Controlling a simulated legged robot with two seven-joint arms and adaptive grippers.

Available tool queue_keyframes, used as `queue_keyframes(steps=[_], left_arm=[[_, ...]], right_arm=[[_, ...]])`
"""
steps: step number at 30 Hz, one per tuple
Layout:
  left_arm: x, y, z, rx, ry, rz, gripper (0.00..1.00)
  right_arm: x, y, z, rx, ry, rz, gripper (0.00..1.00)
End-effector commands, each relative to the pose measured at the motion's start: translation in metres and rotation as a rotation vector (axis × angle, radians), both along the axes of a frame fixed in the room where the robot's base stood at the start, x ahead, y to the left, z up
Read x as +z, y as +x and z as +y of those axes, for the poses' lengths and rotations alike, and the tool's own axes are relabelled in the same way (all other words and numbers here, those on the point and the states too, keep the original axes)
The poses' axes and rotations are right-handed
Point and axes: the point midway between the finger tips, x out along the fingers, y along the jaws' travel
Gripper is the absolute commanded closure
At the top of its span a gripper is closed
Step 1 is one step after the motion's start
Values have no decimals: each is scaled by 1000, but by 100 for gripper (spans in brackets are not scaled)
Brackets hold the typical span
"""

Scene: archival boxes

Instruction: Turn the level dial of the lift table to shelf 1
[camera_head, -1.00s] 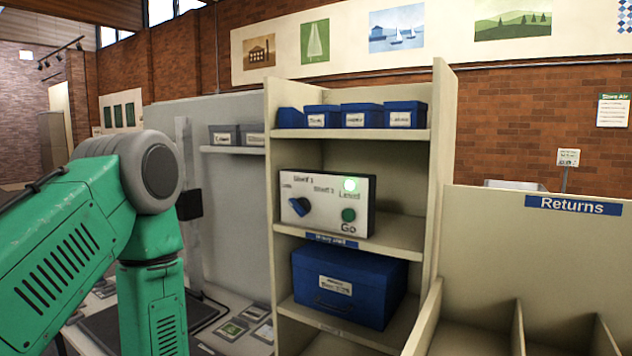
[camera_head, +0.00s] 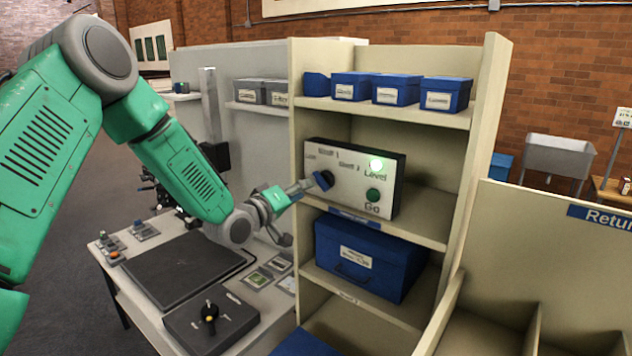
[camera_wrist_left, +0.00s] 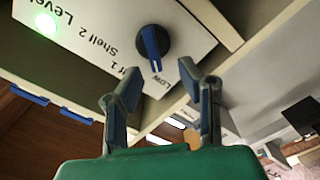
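The control panel (camera_head: 345,170), a white-faced box with a lit green light (camera_head: 376,164) and a green Go button (camera_head: 373,195), stands on the middle shelf. Its level dial (camera_head: 324,180), a dark round knob with a blue pointer, is at the panel's left. In the wrist view the dial (camera_wrist_left: 153,45) shows upside down, its pointer towards LOW. My left gripper (camera_head: 304,186) is just in front of the dial. In the wrist view this gripper (camera_wrist_left: 160,85) is open and empty, its fingertips a little short of the knob. Contact does not show. My right gripper is not in view.
Blue boxes (camera_head: 397,90) line the shelf above, and a large blue box (camera_head: 368,258) sits below. The shelf's side walls bound the panel.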

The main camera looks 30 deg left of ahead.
Motion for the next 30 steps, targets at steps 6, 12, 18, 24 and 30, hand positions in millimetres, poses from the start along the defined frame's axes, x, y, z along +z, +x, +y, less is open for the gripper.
queue_keyframes(steps=[6, 12, 18, 24, 30], left_arm=[[3, 37, -7, -2, 6, -1, 67], [2, 52, -9, -1, 4, 0, 67], [0, 54, -5, 0, 0, 0, 67], [1, 54, -4, 0, 0, 0, 100], [0, 53, -3, 3, 1, 2, 100]], right_arm=[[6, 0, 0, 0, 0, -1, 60], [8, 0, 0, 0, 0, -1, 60], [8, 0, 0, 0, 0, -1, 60], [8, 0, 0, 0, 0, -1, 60], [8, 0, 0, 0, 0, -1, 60]])
